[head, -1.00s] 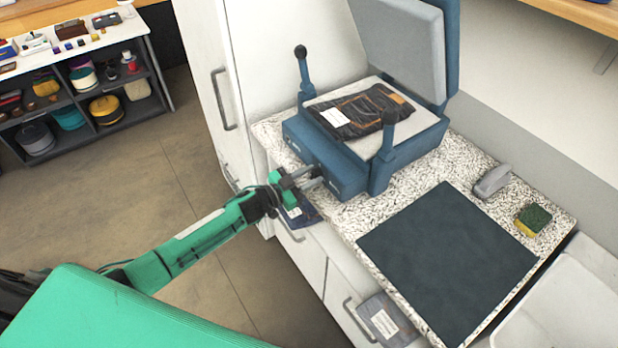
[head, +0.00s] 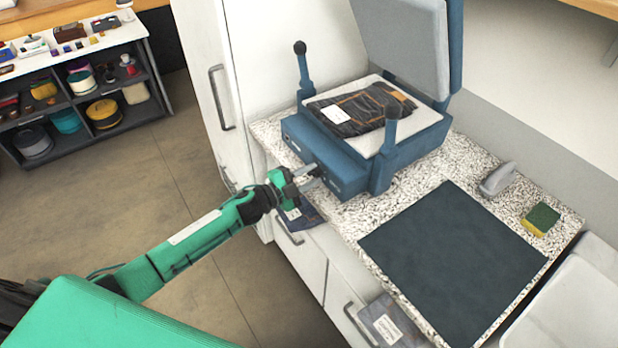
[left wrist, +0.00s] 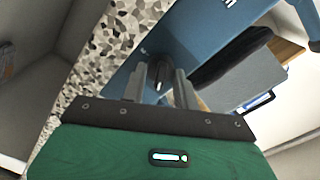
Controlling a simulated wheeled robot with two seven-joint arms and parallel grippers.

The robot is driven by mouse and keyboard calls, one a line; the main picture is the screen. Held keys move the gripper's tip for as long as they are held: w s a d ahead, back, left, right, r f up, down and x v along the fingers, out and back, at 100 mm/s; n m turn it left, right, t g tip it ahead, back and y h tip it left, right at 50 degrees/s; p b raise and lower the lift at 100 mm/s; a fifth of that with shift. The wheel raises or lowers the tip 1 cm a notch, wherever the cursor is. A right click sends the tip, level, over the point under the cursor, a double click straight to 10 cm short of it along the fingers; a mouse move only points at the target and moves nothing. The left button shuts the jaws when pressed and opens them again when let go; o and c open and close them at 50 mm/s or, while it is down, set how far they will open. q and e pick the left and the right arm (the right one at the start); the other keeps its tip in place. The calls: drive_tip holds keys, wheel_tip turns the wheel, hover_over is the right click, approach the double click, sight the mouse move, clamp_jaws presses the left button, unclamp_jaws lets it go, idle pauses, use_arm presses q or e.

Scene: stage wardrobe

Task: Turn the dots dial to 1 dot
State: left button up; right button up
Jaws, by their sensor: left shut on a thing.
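The blue press (head: 345,172) stands on the speckled counter with its padded lid raised and folded dark jeans (head: 362,108) on its pad. My left gripper (head: 314,178) reaches its front face from the left. In the left wrist view the dark dial (left wrist: 160,72) with a pale mark sits between the two grey fingers of my left gripper (left wrist: 160,88), which is shut on it. The fingers hide the dial in the head view. I cannot read which dot setting the dial points to. My right gripper is not in view.
A dark mat (head: 455,262) lies on the counter right of the press. A grey handled tool (head: 497,180) and a yellow-green sponge (head: 541,219) lie beyond it. A tall white cabinet (head: 203,75) stands at left. Open floor lies further left.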

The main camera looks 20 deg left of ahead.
use_arm(q)
drive_tip(key=shift+m, duration=0.3)
drive_tip(key=o, duration=1)
drive_tip(key=shift+c, duration=0.2)
drive_tip(key=shift+s+a+f, duration=0.15)
drive_tip(key=shift+s+a, duration=0.15)
drive_tip(key=shift+s, duration=0.1)
drive_tip(key=b+v, duration=0.3)
drive_tip(key=v, duration=1)
drive_tip(key=shift+b, duration=0.35)
